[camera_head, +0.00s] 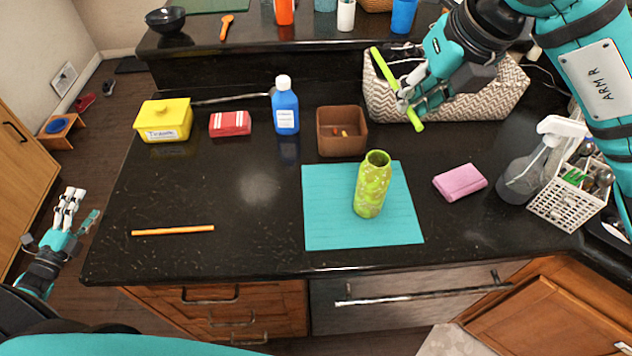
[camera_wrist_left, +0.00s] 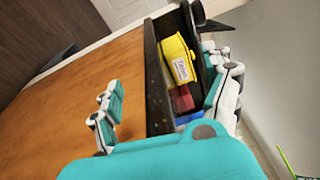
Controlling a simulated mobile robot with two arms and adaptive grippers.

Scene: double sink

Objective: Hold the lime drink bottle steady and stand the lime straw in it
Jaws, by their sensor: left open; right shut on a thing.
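The lime drink bottle (camera_head: 371,186) stands upright and open-topped on a teal mat (camera_head: 320,232) on the black counter, in the head view. My right gripper (camera_head: 412,100) is shut on the lime straw (camera_head: 387,66), holding it slanted behind and above the bottle, to the right, apart from it. My left gripper (camera_head: 78,215) is open and empty, off the counter's left edge and far from the bottle. The left gripper's fingers also show in the left wrist view (camera_wrist_left: 168,95); neither bottle nor straw can be made out between them there.
An orange straw (camera_head: 173,230) lies at the counter's front left. A yellow box (camera_head: 163,120), red packet (camera_head: 230,123), blue bottle (camera_head: 285,108) and brown box (camera_head: 342,131) line the back. A pink sponge (camera_head: 460,182), spray bottle (camera_head: 538,160) and white caddy (camera_head: 568,204) are at right.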

